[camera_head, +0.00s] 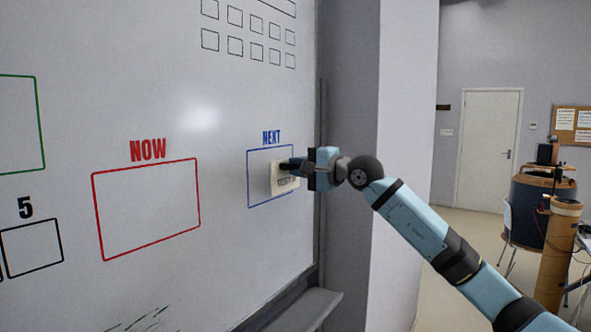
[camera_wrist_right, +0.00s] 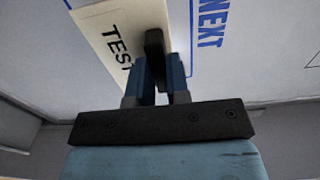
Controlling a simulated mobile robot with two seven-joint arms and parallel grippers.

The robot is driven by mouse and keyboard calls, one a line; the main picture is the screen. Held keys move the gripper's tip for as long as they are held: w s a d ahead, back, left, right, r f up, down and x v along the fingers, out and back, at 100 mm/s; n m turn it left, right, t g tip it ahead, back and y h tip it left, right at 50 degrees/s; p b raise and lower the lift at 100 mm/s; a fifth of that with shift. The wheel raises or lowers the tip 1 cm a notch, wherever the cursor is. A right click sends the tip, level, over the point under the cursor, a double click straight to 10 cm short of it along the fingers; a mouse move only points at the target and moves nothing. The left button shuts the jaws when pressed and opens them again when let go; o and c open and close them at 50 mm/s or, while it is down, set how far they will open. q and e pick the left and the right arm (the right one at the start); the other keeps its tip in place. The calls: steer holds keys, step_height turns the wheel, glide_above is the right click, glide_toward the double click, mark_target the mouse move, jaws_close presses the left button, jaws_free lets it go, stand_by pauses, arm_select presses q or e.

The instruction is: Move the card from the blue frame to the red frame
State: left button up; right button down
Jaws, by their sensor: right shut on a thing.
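The cream card (camera_head: 281,181) is inside the blue frame (camera_head: 249,192) under the word NEXT on the whiteboard. The red frame (camera_head: 97,215) under the word NOW is to its left and empty. My right gripper (camera_head: 286,166) is at the card, shut on a dark part that stands out from its face. In the right wrist view the card (camera_wrist_right: 95,32) shows the letters TEST, and the gripper fingers (camera_wrist_right: 158,72) close on a black grip (camera_wrist_right: 154,45). Whether the card touches the board is unclear. My left gripper is not in view.
The whiteboard (camera_head: 215,235) also carries a green frame (camera_head: 43,130), a black frame (camera_head: 30,225) labelled 5 and rows of small boxes at the top. A tray ledge (camera_head: 305,308) juts out below. The board between the blue and red frames is clear.

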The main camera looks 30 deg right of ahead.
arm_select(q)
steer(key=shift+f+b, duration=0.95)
arm_select(e)
steer(key=shift+v, duration=1.4)
steer(key=shift+s, duration=0.1)
